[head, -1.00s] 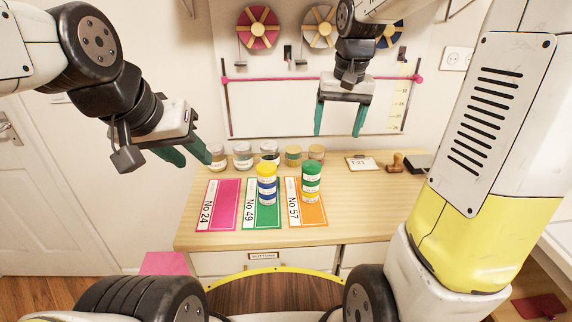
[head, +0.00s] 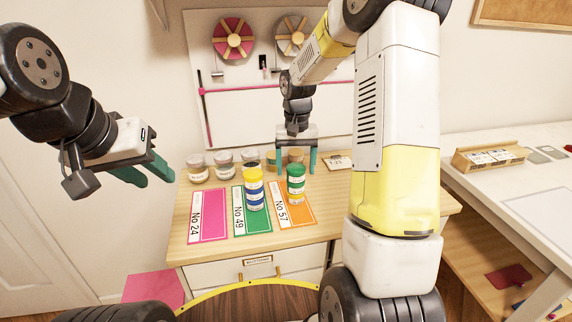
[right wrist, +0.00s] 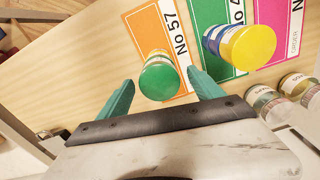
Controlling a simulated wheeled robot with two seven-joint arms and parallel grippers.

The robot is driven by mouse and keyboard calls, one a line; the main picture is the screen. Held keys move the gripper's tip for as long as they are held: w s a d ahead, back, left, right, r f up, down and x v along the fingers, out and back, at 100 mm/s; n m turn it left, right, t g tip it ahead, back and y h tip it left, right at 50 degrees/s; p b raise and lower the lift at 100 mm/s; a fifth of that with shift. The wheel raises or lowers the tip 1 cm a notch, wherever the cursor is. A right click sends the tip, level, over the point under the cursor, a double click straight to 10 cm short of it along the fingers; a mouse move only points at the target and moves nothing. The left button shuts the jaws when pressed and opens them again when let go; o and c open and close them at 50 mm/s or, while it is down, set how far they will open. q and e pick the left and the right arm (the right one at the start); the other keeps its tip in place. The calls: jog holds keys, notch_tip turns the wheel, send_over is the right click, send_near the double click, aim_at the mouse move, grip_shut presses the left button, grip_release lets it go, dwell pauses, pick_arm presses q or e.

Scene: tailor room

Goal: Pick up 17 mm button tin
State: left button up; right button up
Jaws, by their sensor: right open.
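Button tins stand on the wooden cabinet top; I cannot read a 17 mm mark on any of them. A green-lidded tin or stack (head: 296,182) stands upright on the orange No 57 card, and its green lid shows in the right wrist view (right wrist: 160,81). A yellow-lidded, blue-banded tin or stack (head: 254,188) stands on the green No 49 card. My right gripper (head: 296,168) is open and empty, just behind and above the green-lidded one. In the right wrist view its fingers lie on either side of that lid. My left gripper (head: 148,174) is open and empty at the left.
Several jars (head: 223,163) line the back of the cabinet top, close to my right gripper. The pink No 24 card (head: 212,213) is bare. A small sign (head: 338,162) stands to the right of the jars. A white table (head: 510,190) stands at the right.

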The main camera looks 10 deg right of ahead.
jog(key=shift+f, duration=0.3)
jog(key=c, duration=1.5)
jog(key=shift+r, duration=0.1)
jog(key=shift+c, duration=0.2)
